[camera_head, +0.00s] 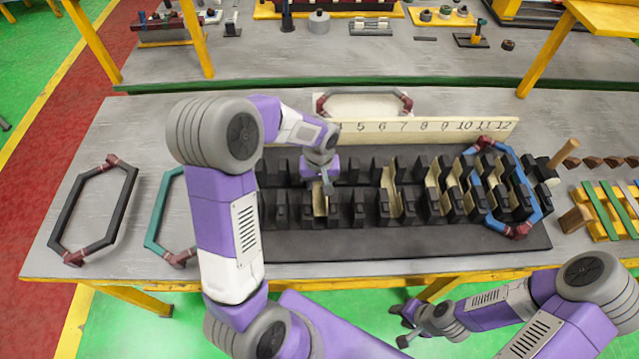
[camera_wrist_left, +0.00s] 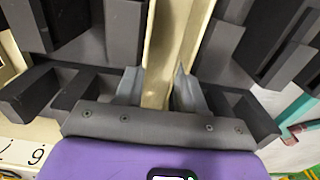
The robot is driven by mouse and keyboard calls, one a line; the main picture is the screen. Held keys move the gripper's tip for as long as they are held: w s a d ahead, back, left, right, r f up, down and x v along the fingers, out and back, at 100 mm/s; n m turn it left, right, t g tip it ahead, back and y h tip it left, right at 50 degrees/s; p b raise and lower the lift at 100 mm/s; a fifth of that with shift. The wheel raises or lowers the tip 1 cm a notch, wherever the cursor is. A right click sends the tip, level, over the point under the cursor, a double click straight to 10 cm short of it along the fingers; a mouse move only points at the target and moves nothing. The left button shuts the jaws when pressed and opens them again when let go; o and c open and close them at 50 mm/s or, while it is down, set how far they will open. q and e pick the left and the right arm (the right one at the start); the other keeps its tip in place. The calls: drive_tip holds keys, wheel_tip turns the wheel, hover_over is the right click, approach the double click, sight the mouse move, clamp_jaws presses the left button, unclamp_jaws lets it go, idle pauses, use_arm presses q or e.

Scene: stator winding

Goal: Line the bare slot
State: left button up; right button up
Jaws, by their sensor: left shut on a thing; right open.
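The black stator block (camera_head: 420,240) lies along the bench with two rows of teeth. Cream liners show in several of its slots, one at the middle (camera_head: 388,190). My left gripper (camera_head: 324,185) is over the left part of the block, shut on a cream slot liner (camera_head: 320,204). In the left wrist view the fingers (camera_wrist_left: 158,90) are on either side of the liner (camera_wrist_left: 160,50), which runs between dark teeth. Whether it is fully seated I cannot tell. Some other slots look dark. My right gripper (camera_head: 403,325) is open and empty, low in front of the bench.
A blue coil (camera_head: 533,200) sits over the block's right end. A black coil (camera_head: 67,212) and a teal coil (camera_head: 153,220) lie to the left. A grey coil (camera_head: 365,93) lies behind the numbered board (camera_head: 490,127). A mallet (camera_head: 564,153) and coloured strips (camera_head: 605,212) are at the right.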

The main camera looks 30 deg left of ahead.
use_arm(q)
drive_tip(key=shift+f+b, duration=0.45)
drive_tip(key=shift+f, duration=0.15)
drive_tip(key=shift+f+b, duration=0.4)
drive_tip(key=shift+f, duration=0.1)
idle(0.6)
drive_tip(key=o, duration=0.9)
drive_tip(key=shift+r, duration=0.15)
drive_tip(key=shift+r+p, duration=0.65)
drive_tip(key=shift+r, duration=0.05)
idle(0.3)
